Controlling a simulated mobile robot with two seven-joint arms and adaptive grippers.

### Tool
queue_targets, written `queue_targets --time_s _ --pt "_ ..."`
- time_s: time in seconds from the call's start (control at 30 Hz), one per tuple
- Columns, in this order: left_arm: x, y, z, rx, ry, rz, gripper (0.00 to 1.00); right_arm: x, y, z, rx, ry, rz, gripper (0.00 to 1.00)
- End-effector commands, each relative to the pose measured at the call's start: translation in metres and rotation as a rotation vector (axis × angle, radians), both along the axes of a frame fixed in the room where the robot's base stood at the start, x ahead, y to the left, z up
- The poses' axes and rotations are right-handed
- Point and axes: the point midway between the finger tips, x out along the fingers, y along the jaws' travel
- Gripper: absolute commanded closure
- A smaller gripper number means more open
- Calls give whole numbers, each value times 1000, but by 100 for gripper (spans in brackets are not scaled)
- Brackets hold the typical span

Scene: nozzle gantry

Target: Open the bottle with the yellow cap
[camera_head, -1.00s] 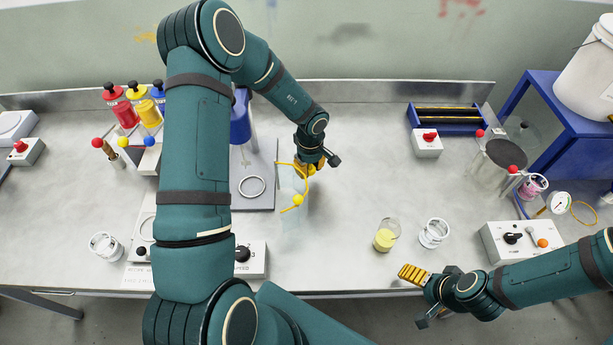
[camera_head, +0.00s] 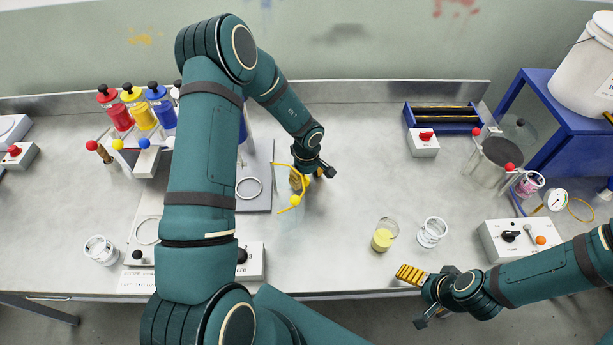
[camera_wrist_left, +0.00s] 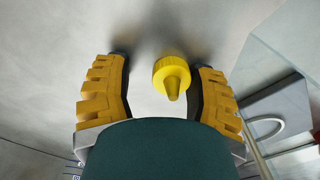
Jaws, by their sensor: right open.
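The yellow conical cap (camera_wrist_left: 172,77) shows from above in the left wrist view, between the spread fingers of my left gripper (camera_wrist_left: 158,85). It sits nearer the right-hand finger, with a wide gap to the left-hand one. The bottle body under the cap cannot be made out. My right gripper (camera_head: 412,274) is open and empty at the bench's front edge.
Red, yellow and blue bottles stand back left.

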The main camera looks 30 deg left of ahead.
Motion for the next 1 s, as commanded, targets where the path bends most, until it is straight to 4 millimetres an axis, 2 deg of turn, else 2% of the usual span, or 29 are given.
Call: queue_targets --time_s 0.17,0.27,0.37,0.7,0.8,1.0 --pt "0 0 1 0 0 0 44 0 0 0 0 0 0 14" --pt "0 1 8 0 -2 1 44 0 0 0 0 0 0 14" --pt "0 0 23 -1 -3 2 44 0 0 4 0 0 0 14" --pt "0 0 92 0 -2 2 44 -1 -1 19 3 0 1 14" --pt "0 0 107 0 -2 1 44 -1 -1 22 4 0 1 14" --pt "0 0 122 0 -1 0 44 -1 -1 25 4 0 1 14"
